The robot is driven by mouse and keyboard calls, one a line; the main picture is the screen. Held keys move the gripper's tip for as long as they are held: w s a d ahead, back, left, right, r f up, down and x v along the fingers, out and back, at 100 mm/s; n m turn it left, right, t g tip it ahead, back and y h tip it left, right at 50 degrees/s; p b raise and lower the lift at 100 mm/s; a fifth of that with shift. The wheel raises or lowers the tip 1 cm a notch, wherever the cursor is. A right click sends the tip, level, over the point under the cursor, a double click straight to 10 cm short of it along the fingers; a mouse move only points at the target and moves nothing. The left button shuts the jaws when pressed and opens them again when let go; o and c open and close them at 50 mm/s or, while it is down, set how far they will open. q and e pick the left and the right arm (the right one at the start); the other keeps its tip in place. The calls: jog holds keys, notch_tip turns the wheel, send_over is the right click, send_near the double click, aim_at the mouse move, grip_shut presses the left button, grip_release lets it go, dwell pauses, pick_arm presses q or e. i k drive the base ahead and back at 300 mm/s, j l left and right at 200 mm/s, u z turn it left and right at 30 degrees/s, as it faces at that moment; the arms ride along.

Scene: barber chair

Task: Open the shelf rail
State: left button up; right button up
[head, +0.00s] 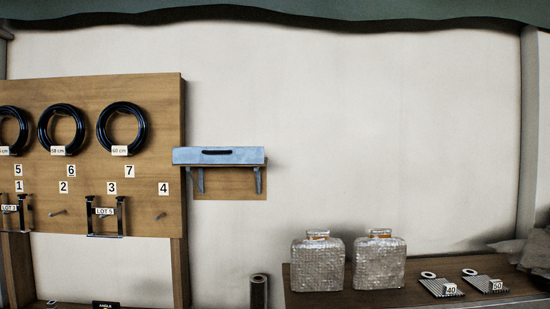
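A small wall shelf (230,192) with a wooden back and brackets hangs to the right of the wooden pegboard. A pale blue rail (250,156) runs along the shelf's front edge. It stands upright and has a dark slot-like handle opening in its middle. What lies behind the rail is hidden. Neither of my grippers shows in the head view.
A wooden board (95,170) on posts holds several black coiled hoses, numbered pegs and two black frames. Below right, a table (330,300) bears two woven-looking bottles (318,262) and two tagged flat items (441,287). A dark cylinder (259,291) stands left of it. The wall right of the shelf is bare.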

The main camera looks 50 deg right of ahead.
aim_at(215, 156)
jog(key=z, duration=1.25)
